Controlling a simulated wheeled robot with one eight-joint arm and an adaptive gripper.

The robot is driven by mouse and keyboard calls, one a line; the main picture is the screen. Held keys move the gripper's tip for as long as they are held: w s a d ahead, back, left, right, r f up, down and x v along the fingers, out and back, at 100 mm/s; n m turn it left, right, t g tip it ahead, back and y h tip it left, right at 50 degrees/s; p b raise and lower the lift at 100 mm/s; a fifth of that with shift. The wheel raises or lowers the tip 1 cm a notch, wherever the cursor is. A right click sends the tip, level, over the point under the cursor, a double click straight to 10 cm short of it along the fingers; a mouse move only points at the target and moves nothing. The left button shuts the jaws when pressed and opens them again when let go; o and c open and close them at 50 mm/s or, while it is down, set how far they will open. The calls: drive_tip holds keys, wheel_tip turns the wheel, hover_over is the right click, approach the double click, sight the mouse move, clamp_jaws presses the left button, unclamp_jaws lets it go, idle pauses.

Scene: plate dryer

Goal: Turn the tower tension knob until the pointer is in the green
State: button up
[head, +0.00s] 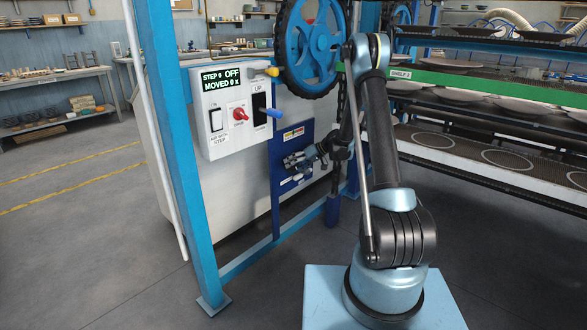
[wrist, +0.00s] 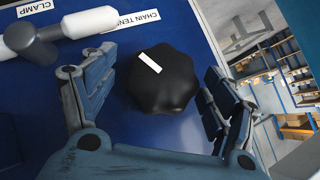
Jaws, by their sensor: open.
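The tension knob (wrist: 162,85) is black and lobed, with a white pointer line on its upper left face. It sits on a blue panel (wrist: 100,110) beside a partly hidden label reading "CHAIN TEN". My gripper (wrist: 145,80) is open, with one finger on each side of the knob and visible gaps between. In the head view my gripper (head: 303,164) is at the blue panel (head: 281,190), and I cannot make out the knob there. A small coloured strip (head: 293,134) is above it on the panel, too small to read. No green zone shows in the wrist view.
A clamp handle (wrist: 65,30) with white grips is close to my left finger in the wrist view. A control box (head: 232,110) with a red knob and blue lever is above left of the gripper. A blue post (head: 175,130) stands left; shelves of plates (head: 480,105) stand right.

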drive_tip(key=v, duration=1.1)
drive_tip(key=shift+d, duration=0.15)
drive_tip(key=s+d+r+m+h, duration=0.1)
drive_tip(key=s+d+r+h, duration=0.15)
drive_tip(key=s+r, duration=0.45)
drive_tip(key=s+d+r+m+h, duration=0.1)
drive_tip(key=s+d+r+m, duration=0.15)
drive_tip(key=s, duration=0.75)
drive_tip(key=s+d+r+m+h, duration=0.1)
drive_tip(key=s+d+r+h, duration=0.15)
drive_tip(key=s+r, duration=0.45)
drive_tip(key=s+d+f+m+h, duration=0.1)
drive_tip(key=s+d+f, duration=0.2)
drive_tip(key=s, duration=0.6)
drive_tip(key=s+d+f+m+h, duration=0.1)
drive_tip(key=s+d+f+h, duration=0.1)
drive_tip(key=s, duration=0.7)
drive_tip(key=s+d+f+m+h, duration=0.1)
drive_tip(key=s+d+f, duration=0.3)
drive_tip(key=s, duration=0.5)
drive_tip(key=shift+d+f, duration=0.2)
drive_tip(key=shift+d, duration=0.45)
